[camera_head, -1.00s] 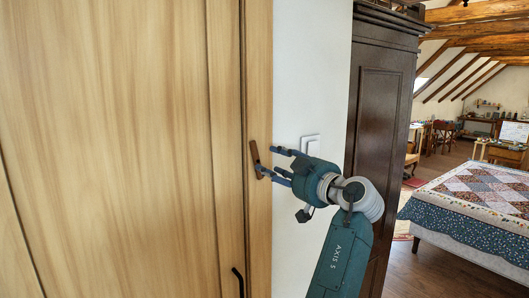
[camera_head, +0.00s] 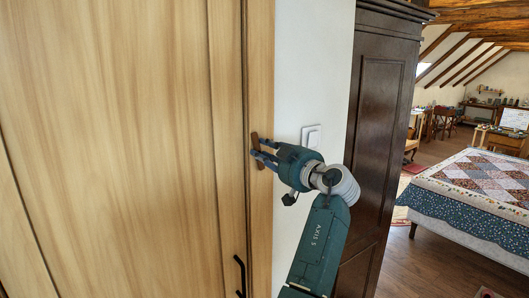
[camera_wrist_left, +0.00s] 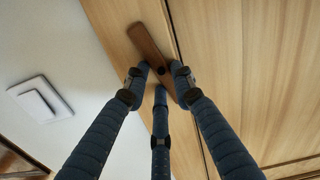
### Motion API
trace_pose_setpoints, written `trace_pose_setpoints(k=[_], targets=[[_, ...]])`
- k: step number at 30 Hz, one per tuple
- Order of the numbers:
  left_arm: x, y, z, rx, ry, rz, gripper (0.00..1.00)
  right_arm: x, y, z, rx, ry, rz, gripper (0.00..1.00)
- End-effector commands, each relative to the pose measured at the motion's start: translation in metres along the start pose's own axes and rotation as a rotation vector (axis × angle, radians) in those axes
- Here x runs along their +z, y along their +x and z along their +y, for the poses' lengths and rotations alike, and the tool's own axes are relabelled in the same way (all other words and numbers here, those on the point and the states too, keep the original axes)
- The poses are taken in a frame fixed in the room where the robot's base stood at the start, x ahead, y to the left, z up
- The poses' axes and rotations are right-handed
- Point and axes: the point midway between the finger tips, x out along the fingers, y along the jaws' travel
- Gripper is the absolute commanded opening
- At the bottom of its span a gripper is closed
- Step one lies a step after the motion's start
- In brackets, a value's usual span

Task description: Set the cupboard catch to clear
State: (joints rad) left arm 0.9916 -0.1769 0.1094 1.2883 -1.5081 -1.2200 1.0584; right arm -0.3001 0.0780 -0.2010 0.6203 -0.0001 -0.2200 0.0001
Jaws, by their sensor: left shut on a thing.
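The cupboard catch (camera_head: 255,139) is a small brown wooden bar on the pale frame beside the cupboard door (camera_head: 110,150). In the left wrist view the catch (camera_wrist_left: 146,42) lies tilted across the frame near the door seam, with a dark pivot spot by the fingertips. My left gripper (camera_head: 259,156) is shut on the catch, its blue fingers on both sides of the bar's lower part. In the left wrist view the left gripper (camera_wrist_left: 161,78) hides part of that end. My right gripper is not in view.
A white light switch (camera_head: 311,137) is on the wall just behind my left gripper. A black handle (camera_head: 240,276) is low on the cupboard. A dark armoire (camera_head: 379,140) stands to the right, and a quilted bed (camera_head: 480,190) is beyond it with open floor before it.

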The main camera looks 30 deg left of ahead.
Motion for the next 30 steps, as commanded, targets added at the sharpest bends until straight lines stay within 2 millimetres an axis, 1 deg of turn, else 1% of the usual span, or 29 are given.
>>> trace_pose_setpoints(k=[2,6,9,13,20,21,24,30], targets=[[0.002,0.000,0.000,0.000,0.024,0.000,0.00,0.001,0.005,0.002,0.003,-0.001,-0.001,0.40],[0.004,0.000,0.000,0.000,0.130,0.000,0.00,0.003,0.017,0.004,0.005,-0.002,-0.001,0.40],[0.004,0.000,0.001,0.000,0.206,0.001,0.00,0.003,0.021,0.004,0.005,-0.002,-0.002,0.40],[0.002,0.000,0.001,0.000,0.251,0.000,0.00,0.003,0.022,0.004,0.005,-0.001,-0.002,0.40],[0.002,0.000,0.002,0.000,0.255,-0.001,0.00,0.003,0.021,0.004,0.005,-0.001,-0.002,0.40],[0.002,0.000,0.002,0.000,0.254,-0.001,0.26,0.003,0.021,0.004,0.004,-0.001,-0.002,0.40],[0.002,0.000,0.002,0.000,0.254,-0.001,0.44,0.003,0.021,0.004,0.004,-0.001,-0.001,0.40],[0.002,0.000,0.002,0.000,0.252,0.000,0.44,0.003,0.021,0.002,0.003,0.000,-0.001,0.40]])
